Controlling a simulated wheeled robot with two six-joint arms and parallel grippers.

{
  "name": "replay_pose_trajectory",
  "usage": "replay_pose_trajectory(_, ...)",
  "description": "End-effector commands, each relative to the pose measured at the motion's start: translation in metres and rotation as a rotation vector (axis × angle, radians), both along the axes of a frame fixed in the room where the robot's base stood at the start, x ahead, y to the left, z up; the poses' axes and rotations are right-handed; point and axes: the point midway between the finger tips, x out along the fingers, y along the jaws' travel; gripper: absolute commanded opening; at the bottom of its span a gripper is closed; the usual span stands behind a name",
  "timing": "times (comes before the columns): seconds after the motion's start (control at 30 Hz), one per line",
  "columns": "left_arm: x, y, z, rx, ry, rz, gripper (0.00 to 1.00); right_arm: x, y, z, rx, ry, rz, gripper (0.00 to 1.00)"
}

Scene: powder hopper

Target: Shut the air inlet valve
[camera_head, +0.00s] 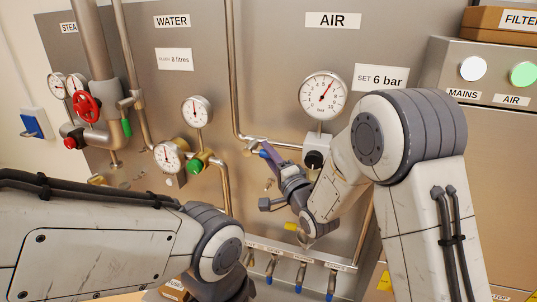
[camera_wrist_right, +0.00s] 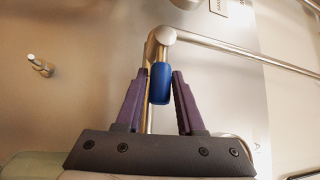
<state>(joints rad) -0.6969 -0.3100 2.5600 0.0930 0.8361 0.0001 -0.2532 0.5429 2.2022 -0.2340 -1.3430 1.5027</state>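The air inlet valve has a blue-sleeved lever (camera_head: 264,154) on the pipework below the AIR label, left of the black regulator knob (camera_head: 314,159). In the right wrist view the blue sleeve (camera_wrist_right: 160,84) hangs below a metal pipe elbow. My right gripper (camera_head: 271,160) is at the lever. In the wrist view its two purple fingers (camera_wrist_right: 158,76) are open, one on each side of the sleeve. A gap shows on the left, and the right finger is close to the sleeve; contact is unclear. My left arm crosses the lower left, its gripper out of view.
The air gauge (camera_head: 322,95) stands above the regulator, beside a "SET 6 bar" label (camera_head: 382,77). Water gauges (camera_head: 196,111), a green knob (camera_head: 196,166) and a red handwheel (camera_head: 87,106) are to the left. A row of blue-tipped levers (camera_head: 300,275) is below.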

Motion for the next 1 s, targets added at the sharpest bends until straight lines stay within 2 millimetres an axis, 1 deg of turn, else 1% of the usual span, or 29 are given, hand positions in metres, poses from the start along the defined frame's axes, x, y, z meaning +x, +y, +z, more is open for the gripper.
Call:
replay_pose_trajectory(0.03, 0.0, 0.0, 0.0, 0.0, 0.0, 0.0, 0.5, -0.0001, 0.0, 0.0001, 0.0, 0.0, 0.0, 0.13)
replay_pose_trajectory(0.07, 0.0, 0.0, 0.0, 0.0, 0.0, 0.0, 0.5, -0.0001, 0.0, 0.0001, 0.0, 0.0, 0.0, 0.02)
replay_pose_trajectory(0.1, 0.0, 0.0, 0.0, 0.0, 0.0, 0.0, 0.5, -0.0002, 0.0, 0.0001, 0.0, 0.0, 0.0, 0.0)
replay_pose_trajectory(1.0, 0.0, 0.0, 0.0, 0.0, 0.0, 0.0, 0.5, -0.0003, -0.0004, -0.0001, 0.0, 0.001, 0.0, 0.0)
